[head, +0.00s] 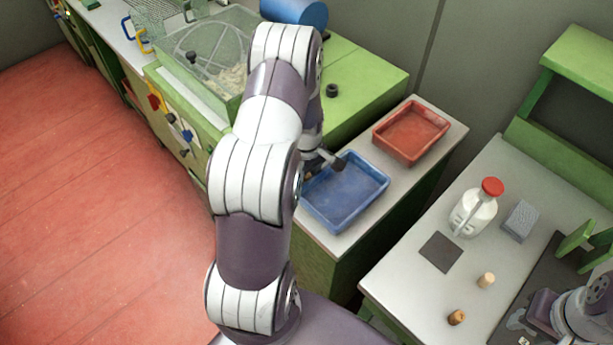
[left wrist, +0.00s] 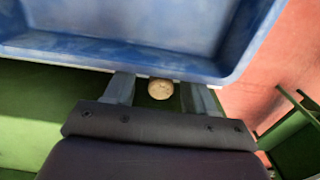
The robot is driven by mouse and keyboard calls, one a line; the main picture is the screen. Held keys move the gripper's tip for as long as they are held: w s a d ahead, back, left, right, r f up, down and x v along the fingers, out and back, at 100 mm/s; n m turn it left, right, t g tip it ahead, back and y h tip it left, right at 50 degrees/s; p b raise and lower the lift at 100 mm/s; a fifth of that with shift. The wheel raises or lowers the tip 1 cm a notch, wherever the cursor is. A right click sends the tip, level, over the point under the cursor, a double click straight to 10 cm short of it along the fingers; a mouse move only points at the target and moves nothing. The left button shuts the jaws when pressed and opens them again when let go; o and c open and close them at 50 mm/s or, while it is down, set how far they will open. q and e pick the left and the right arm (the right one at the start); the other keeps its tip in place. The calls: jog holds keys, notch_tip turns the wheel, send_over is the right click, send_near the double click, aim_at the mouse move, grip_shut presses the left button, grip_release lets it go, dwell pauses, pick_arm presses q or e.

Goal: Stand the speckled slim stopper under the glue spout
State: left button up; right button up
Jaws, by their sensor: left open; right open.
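A stopper with a pale round end (left wrist: 160,89) lies between the spread fingers of my left gripper (left wrist: 161,94), beside the blue tray's edge; its speckling is too small to confirm. In the head view my left gripper (head: 328,163) is at the blue tray's near left edge, partly hidden by my arm. A pale stopper (head: 486,280) and a browner one (head: 456,317) stand on the right table. My right gripper (head: 518,322) is open, low over the dark mat. A white bottle with a red cap (head: 475,210) stands behind them; I cannot make out a glue spout.
A blue tray (head: 376,187) and a red tray (head: 440,140) sit on the middle bench. A dark square (head: 441,252) and a grey block (head: 520,219) lie on the right table. A gap separates this table from the bench.

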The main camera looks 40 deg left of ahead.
aim_at(310, 175)
pick_arm(q)
jog(key=shift+s+r, duration=0.1)
grip_shut()
jog(key=shift+r, duration=0.3)
jog(key=r, duration=0.2)
jog(key=d+r+b, duration=0.1)
jog(key=r, duration=0.1)
jog(key=shift+w, duration=0.2)
jog(key=w+d+r+b, duration=0.1)
jog(key=w+d+r, duration=0.1)
jog(key=d+r, duration=0.4)
jog(key=d, duration=0.4)
jog(key=shift+d+r, duration=0.2)
jog(key=shift+d, duration=0.05)
